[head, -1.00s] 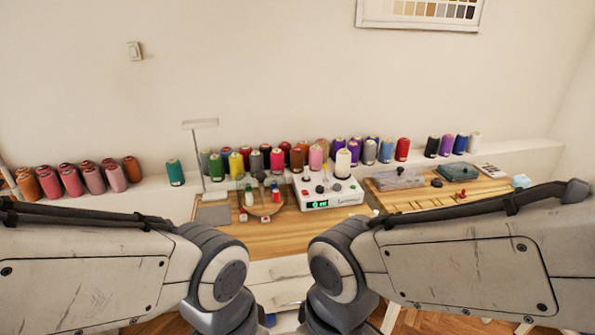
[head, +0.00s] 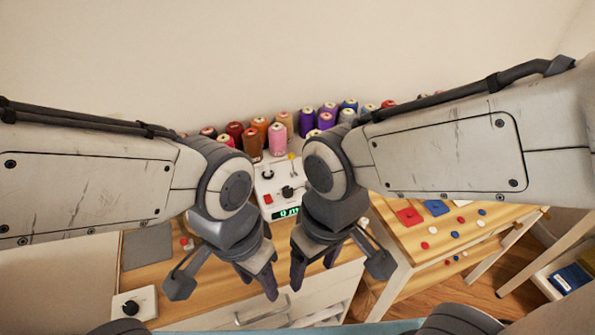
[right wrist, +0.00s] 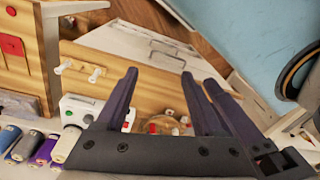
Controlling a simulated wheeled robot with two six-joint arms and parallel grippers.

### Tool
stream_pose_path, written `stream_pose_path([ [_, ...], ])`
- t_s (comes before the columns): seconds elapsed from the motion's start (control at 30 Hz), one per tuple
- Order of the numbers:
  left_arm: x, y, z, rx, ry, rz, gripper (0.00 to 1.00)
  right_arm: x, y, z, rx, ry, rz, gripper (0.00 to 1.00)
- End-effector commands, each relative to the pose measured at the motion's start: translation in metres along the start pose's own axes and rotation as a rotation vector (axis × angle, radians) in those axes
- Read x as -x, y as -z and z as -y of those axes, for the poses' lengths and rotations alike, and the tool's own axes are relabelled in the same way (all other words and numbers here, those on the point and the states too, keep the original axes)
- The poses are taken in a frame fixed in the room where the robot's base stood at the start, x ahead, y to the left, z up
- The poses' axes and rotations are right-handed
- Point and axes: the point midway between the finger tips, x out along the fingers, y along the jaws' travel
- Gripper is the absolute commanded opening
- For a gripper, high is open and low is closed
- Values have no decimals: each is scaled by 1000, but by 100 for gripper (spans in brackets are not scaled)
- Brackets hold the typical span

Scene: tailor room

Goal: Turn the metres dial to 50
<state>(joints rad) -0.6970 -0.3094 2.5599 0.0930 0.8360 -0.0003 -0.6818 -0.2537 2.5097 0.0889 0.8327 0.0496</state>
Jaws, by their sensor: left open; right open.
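The white winding machine (head: 278,190) stands on the wooden worktop, partly hidden by my right arm. A black dial (head: 288,192) and a red button (head: 268,199) show on it. Its green display (head: 286,213) seems to read 0 m, with its right end covered. A second black dial (head: 131,307) sits on a small white box at the lower left; its marks are too small to read. My left gripper (head: 258,280) and right gripper (head: 313,272) are open, pointing down in front of the machine. The right fingers also show in the right wrist view (right wrist: 160,78), with nothing between them.
Thread cones (head: 277,140) stand behind the machine. A grey pad (head: 148,247) lies left on the worktop. A side table at right holds red and blue pieces (head: 436,207) and several buttons. White drawers (head: 265,312) are below the worktop's front edge.

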Motion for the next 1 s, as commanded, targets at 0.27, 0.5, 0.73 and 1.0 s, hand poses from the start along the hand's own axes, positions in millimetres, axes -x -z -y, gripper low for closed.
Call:
stream_pose_path([
  [0.27,60,3,-4,1,0,-1,50,32,130,-26,-439,-34,13,69],
  [0.5,105,6,-8,3,0,-1,50,3,232,-81,-880,-68,11,69],
  [0.73,129,7,-9,3,0,-1,50,-39,275,-126,-1161,-87,2,69],
  [1.0,138,7,-10,3,0,0,50,-65,282,-140,-1245,-93,-1,69],
])
